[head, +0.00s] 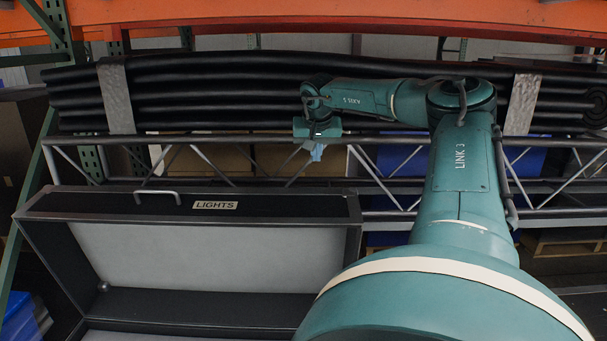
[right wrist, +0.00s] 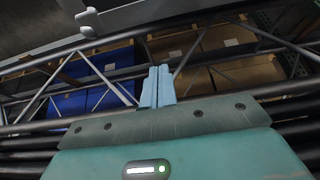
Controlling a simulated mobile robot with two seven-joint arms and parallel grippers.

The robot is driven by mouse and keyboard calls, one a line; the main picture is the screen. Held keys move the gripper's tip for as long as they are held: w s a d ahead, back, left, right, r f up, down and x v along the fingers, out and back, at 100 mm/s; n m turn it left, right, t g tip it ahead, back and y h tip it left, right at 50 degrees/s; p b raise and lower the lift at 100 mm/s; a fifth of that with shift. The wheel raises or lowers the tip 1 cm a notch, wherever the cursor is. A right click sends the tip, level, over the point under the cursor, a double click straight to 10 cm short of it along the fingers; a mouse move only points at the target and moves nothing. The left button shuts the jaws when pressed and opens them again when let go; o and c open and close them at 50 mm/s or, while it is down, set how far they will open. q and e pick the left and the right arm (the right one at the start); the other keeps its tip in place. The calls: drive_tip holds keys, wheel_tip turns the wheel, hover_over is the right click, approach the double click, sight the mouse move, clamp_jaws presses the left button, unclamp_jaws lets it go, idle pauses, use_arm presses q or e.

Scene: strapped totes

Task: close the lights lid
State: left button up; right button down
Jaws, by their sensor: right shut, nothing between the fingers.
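The lights lid (head: 190,255) stands open at the left of the head view, its pale grey lining showing. Its dark upper edge carries a metal handle (head: 157,193) and a "LIGHTS" label (head: 215,205). The lower part of the case is mostly out of frame. My right gripper (head: 317,153) is shut and empty, pointing down behind and to the right of the label, apart from the lid. Its pale blue fingers (right wrist: 158,86) are together in the right wrist view. My left gripper is not in view.
A metal truss (head: 400,150) with black hoses (head: 300,85) strapped above it runs across behind the lid. Orange rack beams (head: 350,18) are above. My right arm covers the right of the head view. Blue bins (right wrist: 105,70) and cardboard boxes (right wrist: 230,75) stand behind the truss.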

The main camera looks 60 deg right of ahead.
drive_tip(key=shift+w+d+f, duration=0.1)
drive_tip(key=shift+d+f, duration=0.1)
drive_tip(key=shift+f, duration=1.95)
drive_tip(key=shift+w+d+f, duration=0.1)
drive_tip(key=shift+d+f, duration=0.05)
drive_tip(key=shift+f, duration=1.95)
drive_tip(key=shift+s+a+f, duration=0.1)
drive_tip(key=shift+s+a, duration=0.05)
drive_tip(key=shift+a, duration=0.05)
